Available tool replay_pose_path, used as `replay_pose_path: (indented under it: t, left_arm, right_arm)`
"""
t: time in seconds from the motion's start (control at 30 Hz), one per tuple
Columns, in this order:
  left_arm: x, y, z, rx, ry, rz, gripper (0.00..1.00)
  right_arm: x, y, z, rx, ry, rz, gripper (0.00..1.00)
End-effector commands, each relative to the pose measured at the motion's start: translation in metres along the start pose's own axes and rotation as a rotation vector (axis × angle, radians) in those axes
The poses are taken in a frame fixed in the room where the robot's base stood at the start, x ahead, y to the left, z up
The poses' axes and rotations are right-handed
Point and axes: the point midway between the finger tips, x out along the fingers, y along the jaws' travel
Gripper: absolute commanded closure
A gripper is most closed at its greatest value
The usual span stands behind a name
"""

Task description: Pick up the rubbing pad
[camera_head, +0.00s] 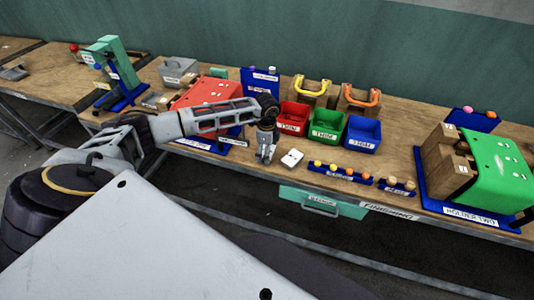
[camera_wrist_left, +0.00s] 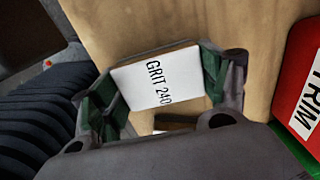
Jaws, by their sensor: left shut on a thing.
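The rubbing pad (camera_wrist_left: 158,80) is a white block marked "GRIT 240". It shows in the left wrist view between the green-lined fingers of my left gripper (camera_wrist_left: 155,92), which is shut on it. In the head view my left gripper (camera_head: 266,157) points down at the table's front part, in front of the red bin. The pad is hard to make out there, and I cannot tell if it touches the table. A separate small white block (camera_head: 291,158) with a dark mark lies just right of the gripper. My right gripper is not in view.
Red (camera_head: 293,117), green (camera_head: 326,125) and blue (camera_head: 362,133) bins stand behind the gripper. A blue rack (camera_head: 341,173) of small knobs lies to the right along the front edge. A green press block (camera_head: 497,168) stands far right, a red one (camera_head: 206,95) left.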

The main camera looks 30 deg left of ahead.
Motion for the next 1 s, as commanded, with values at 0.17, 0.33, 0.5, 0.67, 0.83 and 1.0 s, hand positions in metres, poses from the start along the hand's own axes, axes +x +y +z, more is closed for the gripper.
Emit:
replay_pose_path:
  t: [0.17,0.33,0.5,0.67,0.83,1.0]
  left_arm:
    - [-0.001,0.000,0.000,0.000,0.000,0.000,0.47]
    - [-0.007,0.000,0.000,0.000,0.001,-0.001,0.47]
    - [-0.024,-0.001,0.000,0.001,0.001,-0.003,0.47]
    - [-0.046,-0.001,0.000,0.000,0.001,-0.003,0.47]
    - [-0.071,-0.001,0.000,0.000,0.001,-0.003,0.47]
    - [-0.090,-0.001,0.000,0.000,0.001,-0.003,0.47]
  right_arm:
    - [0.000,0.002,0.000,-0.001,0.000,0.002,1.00]
    - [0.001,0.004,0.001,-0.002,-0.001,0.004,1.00]
    - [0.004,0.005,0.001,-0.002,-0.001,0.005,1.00]
    - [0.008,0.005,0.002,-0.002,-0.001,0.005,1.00]
    - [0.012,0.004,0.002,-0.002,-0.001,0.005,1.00]
    - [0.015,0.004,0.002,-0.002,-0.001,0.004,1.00]
